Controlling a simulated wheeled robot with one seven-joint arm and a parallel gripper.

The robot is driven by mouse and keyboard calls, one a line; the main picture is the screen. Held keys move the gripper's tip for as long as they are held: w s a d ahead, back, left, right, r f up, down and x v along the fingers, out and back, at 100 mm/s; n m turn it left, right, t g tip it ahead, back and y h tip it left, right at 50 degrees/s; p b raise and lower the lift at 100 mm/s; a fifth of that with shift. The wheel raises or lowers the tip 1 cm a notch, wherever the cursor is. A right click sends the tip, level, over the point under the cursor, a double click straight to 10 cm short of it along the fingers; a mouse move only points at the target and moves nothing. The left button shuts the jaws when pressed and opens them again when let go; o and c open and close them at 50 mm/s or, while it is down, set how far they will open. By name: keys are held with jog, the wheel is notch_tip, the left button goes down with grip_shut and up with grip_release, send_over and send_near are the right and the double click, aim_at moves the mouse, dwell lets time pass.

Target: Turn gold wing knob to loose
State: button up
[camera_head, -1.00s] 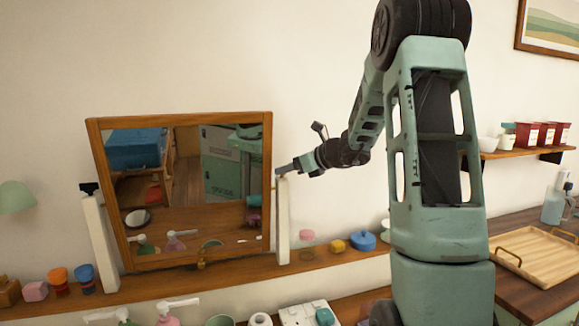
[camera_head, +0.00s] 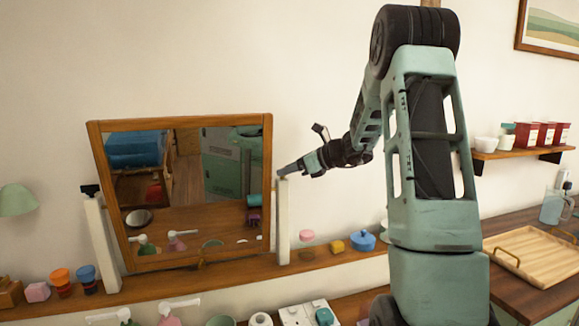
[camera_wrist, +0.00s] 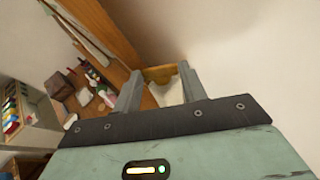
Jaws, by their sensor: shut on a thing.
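The tilting mirror (camera_head: 182,121) in a wooden frame stands between two cream posts on the wooden shelf. The gold wing knob (camera_wrist: 158,74) shows in the wrist view between my fingertips, beside the wooden frame and at the top of the pale post. My gripper (camera_wrist: 160,72) is shut on the knob, one finger on each side. In the head view my gripper (camera_head: 282,172) reaches in from the right at the top of the right post (camera_head: 284,222). There the gripper hides the knob, so its turn angle cannot be read.
A black knob (camera_head: 90,190) tops the left post (camera_head: 101,235). A blue pot (camera_head: 362,241) and several small jars and cups stand along the shelf. A wooden tray (camera_head: 540,253) lies on the counter at right. The wall above the mirror is clear.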

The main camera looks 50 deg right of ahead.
jog(key=n+g+y+p, duration=0.2)
jog(key=n, duration=0.1)
jog(key=w+d+n+g+y+p, duration=0.1)
jog(key=n+g+y+p, duration=0.1)
jog(key=n+y+p, duration=0.1)
jog(key=n+g+y+p, duration=0.2)
jog(key=p, duration=0.1)
jog(key=shift+w+d+n+y, duration=0.15)
jog(key=shift+d+n+y, duration=0.2)
jog(key=shift+n+y, duration=0.05)
jog(key=shift+g, duration=0.4)
jog(key=o, duration=0.7)
jog(key=v, duration=1.7)
jog(key=shift+d+p, duration=0.3)
jog(key=shift+p, duration=0.15)
